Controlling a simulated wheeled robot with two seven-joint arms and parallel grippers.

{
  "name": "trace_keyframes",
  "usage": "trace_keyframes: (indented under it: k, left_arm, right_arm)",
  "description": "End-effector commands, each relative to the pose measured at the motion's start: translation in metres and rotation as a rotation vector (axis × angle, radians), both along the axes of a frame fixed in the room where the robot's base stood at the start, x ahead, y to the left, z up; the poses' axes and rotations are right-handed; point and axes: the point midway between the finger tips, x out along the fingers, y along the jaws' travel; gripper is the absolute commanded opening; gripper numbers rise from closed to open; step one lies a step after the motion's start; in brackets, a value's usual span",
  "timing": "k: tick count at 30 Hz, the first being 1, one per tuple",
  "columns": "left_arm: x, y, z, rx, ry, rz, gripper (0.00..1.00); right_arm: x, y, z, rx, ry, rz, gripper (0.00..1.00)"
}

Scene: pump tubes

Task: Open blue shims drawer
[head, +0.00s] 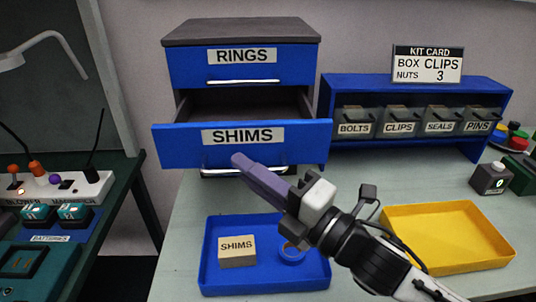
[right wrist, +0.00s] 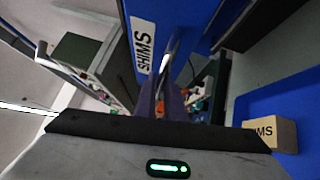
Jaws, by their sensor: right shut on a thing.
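The blue shims drawer (head: 300,142), labelled SHIMS, is pulled out of its cabinet (head: 240,32), and its dark, empty-looking inside shows behind the front. My right gripper (head: 240,161) is shut on the drawer's metal handle (head: 215,168), just below the label, with its purple fingers partly covering the handle. In the right wrist view the drawer front (right wrist: 190,25) stands upright ahead of the fingers (right wrist: 162,100). My left gripper is in neither view.
The RINGS drawer (head: 290,66) above is shut. Below, a blue tray (head: 215,275) holds a SHIMS box (head: 237,252) and a blue ring (head: 291,254). A yellow tray (head: 450,228) lies right. Labelled bins (head: 398,122) stand in a blue rack (head: 420,85) behind.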

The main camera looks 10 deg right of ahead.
Motion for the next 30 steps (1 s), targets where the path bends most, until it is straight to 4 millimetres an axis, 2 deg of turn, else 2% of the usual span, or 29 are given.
trace_keyframes:
  k: [10,11,14,24,30]
  left_arm:
    - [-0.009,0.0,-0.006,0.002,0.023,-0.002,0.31]
    - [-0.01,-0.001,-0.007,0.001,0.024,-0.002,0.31]
    - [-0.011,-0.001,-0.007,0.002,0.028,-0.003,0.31]
    - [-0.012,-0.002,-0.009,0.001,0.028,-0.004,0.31]
    - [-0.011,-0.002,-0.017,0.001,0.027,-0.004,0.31]
  right_arm:
    - [-0.002,0.002,0.0,-0.003,-0.002,0.002,0.0]
    - [-0.002,0.001,0.0,-0.003,-0.002,0.001,0.13]
    - [-0.002,0.001,0.0,-0.003,-0.002,0.001,0.28]
    - [-0.004,-0.001,-0.001,-0.002,-0.001,0.001,0.28]
    - [-0.026,-0.018,-0.008,-0.005,0.001,0.002,0.28]
